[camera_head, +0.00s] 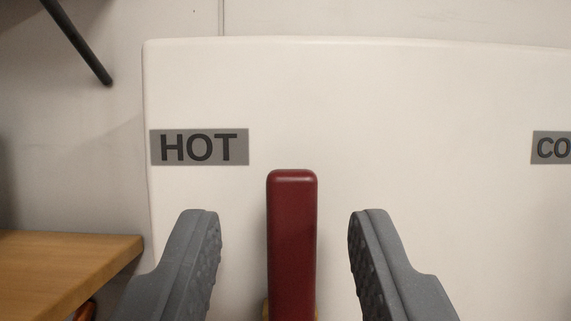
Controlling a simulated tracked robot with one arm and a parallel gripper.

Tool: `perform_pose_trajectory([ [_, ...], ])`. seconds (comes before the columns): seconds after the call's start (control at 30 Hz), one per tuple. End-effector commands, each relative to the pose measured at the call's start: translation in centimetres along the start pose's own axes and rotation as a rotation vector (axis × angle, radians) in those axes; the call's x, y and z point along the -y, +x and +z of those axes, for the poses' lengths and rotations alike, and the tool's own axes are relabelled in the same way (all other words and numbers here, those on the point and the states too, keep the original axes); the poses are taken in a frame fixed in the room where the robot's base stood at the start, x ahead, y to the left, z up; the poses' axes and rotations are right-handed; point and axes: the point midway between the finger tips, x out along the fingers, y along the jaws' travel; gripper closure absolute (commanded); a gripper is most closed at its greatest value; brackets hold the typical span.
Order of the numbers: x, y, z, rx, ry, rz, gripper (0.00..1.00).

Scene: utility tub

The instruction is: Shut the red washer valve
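The red washer valve handle (292,240) stands upright in the lower middle of the view, in front of a white panel (400,120). A bit of brass-coloured metal shows at its bottom edge; the rest of the valve is below the frame. My gripper (285,225) is open, with one grey finger on each side of the handle. A gap shows between the handle and each finger, so neither appears to touch it. How far the fingertips reach in depth along the handle I cannot tell.
A grey "HOT" label (199,147) is on the panel left of the handle. A cut-off "CO" label (552,148) is at the right edge. A wooden surface (60,265) lies at lower left. A dark rod (78,40) slants at upper left.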

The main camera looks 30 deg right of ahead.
Motion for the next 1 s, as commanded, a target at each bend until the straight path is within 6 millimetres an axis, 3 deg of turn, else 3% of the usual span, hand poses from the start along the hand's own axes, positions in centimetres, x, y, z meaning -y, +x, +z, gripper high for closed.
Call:
perform_pose_trajectory([
  [0.5, 0.1, 2.8, -0.2, 0.002, 0.009, 0.003, 0.62],
  [1.0, -0.1, 3.8, -0.1, -0.002, -0.002, 0.000, 0.62],
])
